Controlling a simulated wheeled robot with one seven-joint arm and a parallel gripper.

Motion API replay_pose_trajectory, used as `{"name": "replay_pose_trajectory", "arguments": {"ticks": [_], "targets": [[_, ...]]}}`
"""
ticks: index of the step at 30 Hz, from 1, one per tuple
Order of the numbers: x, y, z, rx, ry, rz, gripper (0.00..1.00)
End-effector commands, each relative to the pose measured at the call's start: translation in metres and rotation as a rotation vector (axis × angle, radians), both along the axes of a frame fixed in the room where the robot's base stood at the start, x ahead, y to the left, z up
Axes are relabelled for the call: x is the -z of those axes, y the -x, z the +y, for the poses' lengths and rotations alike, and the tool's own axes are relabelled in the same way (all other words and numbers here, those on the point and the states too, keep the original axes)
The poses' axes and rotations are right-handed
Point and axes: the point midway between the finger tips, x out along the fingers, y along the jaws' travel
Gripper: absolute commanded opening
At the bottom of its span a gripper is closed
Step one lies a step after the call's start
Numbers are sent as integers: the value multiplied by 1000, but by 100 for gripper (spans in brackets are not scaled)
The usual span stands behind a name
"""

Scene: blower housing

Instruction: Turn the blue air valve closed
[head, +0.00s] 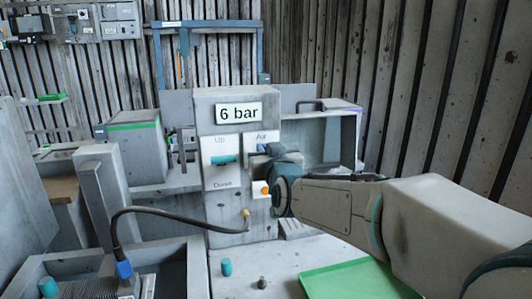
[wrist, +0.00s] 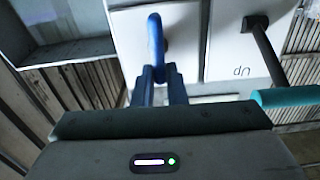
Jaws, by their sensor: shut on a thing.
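The blue air valve (wrist: 154,38) shows in the wrist view as a narrow blue handle standing out from a pale plate. My gripper (wrist: 159,72) is shut on its lower end, with one finger on each side. In the head view my gripper (head: 267,151) is at the panel under the "Air" label (head: 262,136). There the handle is mostly hidden behind my gripper, and its exact angle is hard to tell.
Left of the valve is an Up/Down lever with a teal grip (head: 223,160), also close in the wrist view (wrist: 285,96). An orange button (head: 265,190) sits below my gripper. A black cable (head: 180,216) runs to the panel's lower front. A green tray (head: 355,280) lies in front.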

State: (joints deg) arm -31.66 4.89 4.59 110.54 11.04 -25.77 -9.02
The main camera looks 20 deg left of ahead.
Motion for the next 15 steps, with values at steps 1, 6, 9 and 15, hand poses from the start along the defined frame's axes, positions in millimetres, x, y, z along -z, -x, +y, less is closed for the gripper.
{"name": "replay_pose_trajectory", "arguments": {"ticks": [1, 6, 9, 15], "targets": [[2, 0, 0, 0, -16, 5, 0], [5, -2, -3, 0, -90, 48, 0], [7, -2, -4, -1, -155, 88, 0], [8, -5, -9, 0, -311, 181, 0]]}}
